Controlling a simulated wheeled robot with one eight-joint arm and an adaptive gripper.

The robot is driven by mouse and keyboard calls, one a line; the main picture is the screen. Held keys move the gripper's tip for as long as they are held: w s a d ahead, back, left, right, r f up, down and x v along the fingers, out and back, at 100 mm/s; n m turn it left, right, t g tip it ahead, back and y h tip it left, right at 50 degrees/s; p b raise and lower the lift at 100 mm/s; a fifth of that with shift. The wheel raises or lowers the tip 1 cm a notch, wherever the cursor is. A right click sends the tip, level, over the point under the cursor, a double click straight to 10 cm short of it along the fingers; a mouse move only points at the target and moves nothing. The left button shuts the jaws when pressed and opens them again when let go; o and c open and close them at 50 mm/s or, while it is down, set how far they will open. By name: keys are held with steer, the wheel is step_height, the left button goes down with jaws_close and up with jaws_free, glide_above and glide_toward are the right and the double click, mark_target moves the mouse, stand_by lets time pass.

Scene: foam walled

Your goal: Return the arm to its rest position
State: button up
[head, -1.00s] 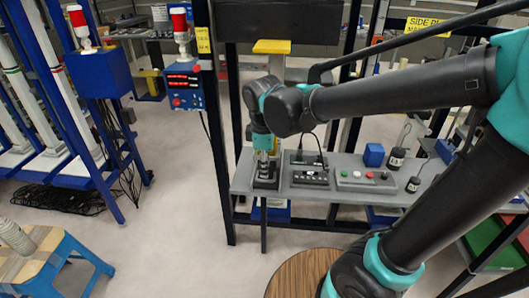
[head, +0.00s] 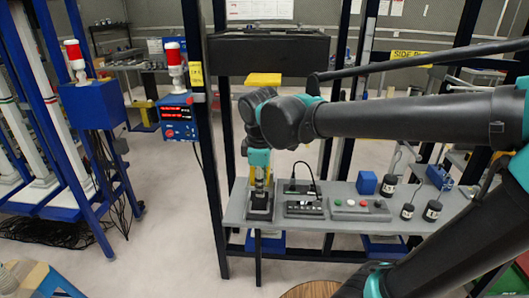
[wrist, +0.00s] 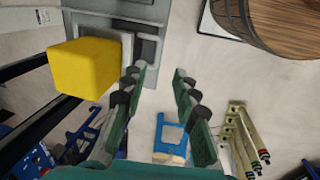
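My gripper (head: 260,186) hangs at the end of my black and teal arm, pointing down in front of the grey bench in the head view. It appears above a black box-like device (head: 260,212) at the bench's left end, though the gap between them is hard to judge. A yellow block (wrist: 84,68) is just left of the fingers in the wrist view.
The bench (head: 335,229) also carries a button box (head: 361,208), a blue cube (head: 367,183) and dark jars (head: 407,210). A dark upright post stands left of it. A blue control box (head: 178,119) hangs nearby. A round wooden top (wrist: 275,20) shows in the wrist view.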

steer(key=s+d+f+m+t, duration=0.1)
steer(key=d+f+m, duration=0.7)
steer(key=d, duration=0.3)
steer(key=s+d+f+m+t, duration=0.1)
steer(key=d+f+m, duration=0.7)
steer(key=d, duration=0.4)
steer(key=shift+s+f+m, duration=0.4)
steer(key=shift+m, duration=0.1)
